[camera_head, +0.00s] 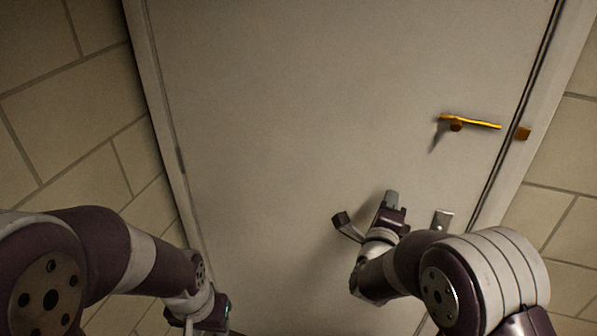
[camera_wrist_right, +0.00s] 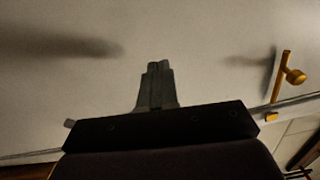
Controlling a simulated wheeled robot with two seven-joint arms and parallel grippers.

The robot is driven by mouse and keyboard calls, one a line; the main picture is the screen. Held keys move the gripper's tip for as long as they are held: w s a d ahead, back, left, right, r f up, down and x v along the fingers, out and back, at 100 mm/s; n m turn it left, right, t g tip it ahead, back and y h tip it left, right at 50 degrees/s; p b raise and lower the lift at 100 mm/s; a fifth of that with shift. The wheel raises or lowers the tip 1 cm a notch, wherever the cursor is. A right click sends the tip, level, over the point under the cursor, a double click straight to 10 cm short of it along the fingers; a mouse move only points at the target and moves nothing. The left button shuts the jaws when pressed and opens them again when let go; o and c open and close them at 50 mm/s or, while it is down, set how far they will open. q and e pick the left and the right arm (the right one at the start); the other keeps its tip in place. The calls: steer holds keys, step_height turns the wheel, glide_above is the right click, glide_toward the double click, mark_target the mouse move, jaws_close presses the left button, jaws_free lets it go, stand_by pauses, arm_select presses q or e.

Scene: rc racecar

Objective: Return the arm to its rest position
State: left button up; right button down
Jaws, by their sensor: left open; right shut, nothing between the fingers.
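My right gripper (camera_head: 391,198) is in front of the door (camera_head: 270,110), below and to the left of the yellow door handle (camera_head: 470,122). The fingers are shut with nothing between them. The right wrist view shows the closed fingers (camera_wrist_right: 157,72) pointing up the picture, with the handle (camera_wrist_right: 285,82) off to the right and apart from them. My left gripper (camera_head: 205,318) is low at the bottom left of the head view; its fingers are mostly cut off or hidden. The handle lies roughly level.
The door is closed in its pale frame (camera_head: 160,100). A small metal plate (camera_head: 443,219) sits on the door below the handle, near my right forearm. Brick walls (camera_head: 70,110) flank the door. The door's middle is clear.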

steer(key=s+a+f+n+g+y, duration=0.3)
steer(key=f+n+g, duration=0.1)
steer(key=f+n, duration=0.25)
steer(key=s+a+f+n+g+y, duration=0.25)
steer(key=f+n+g, duration=0.2)
steer(key=n, duration=0.25)
steer(key=s+d+n+g, duration=0.3)
steer(key=s+d+n, duration=0.1)
steer(key=s, duration=0.5)
steer(key=s+d+n+g, duration=0.4)
steer(key=s+n, duration=0.2)
steer(key=s, duration=0.3)
steer(key=shift+s+d+r, duration=0.15)
steer(key=shift+s+r, duration=0.25)
steer(key=shift+s+g+h, duration=0.1)
steer(key=shift+g+h, duration=0.15)
